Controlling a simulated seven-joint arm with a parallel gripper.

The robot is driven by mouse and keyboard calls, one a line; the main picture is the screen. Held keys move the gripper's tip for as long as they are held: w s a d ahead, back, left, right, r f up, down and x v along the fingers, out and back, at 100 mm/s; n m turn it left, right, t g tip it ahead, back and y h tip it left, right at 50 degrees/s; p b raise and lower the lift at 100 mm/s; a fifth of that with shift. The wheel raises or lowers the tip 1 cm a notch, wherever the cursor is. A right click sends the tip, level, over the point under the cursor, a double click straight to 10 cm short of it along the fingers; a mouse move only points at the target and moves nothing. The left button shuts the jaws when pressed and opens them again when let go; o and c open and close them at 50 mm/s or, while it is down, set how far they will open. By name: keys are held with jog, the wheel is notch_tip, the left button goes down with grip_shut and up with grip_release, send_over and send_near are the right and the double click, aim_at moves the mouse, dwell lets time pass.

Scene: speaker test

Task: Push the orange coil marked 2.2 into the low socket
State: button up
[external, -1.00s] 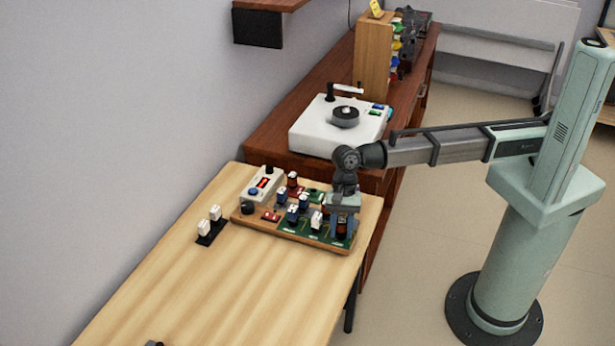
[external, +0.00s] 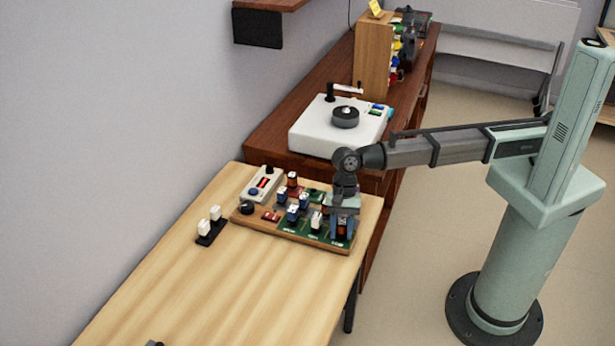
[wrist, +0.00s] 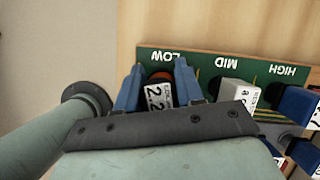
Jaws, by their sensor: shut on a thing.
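The orange coil (wrist: 158,96) carries a white label reading 2.2 and stands between my blue fingers in the wrist view. My gripper (wrist: 159,82) is shut on it, one finger on each side. The coil is right by the word LOW on the green board (wrist: 205,62). The low socket itself is hidden under the coil and fingers, so I cannot tell how deep the coil sits. In the external view my gripper (external: 343,226) is down at the near right corner of the board, with the coil mostly hidden between its fingers.
A white part (wrist: 237,93) stands by MID and a blue-topped part (wrist: 297,104) by HIGH, close beside my gripper. A meter box (external: 263,186) is at the board's left. Two white blocks (external: 210,221) stand on a black strip. The front of the wooden table (external: 200,290) is mostly clear.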

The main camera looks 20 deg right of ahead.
jog(key=shift+f, duration=0.1)
jog(key=o, duration=1.1)
jog(key=shift+r, duration=3.8)
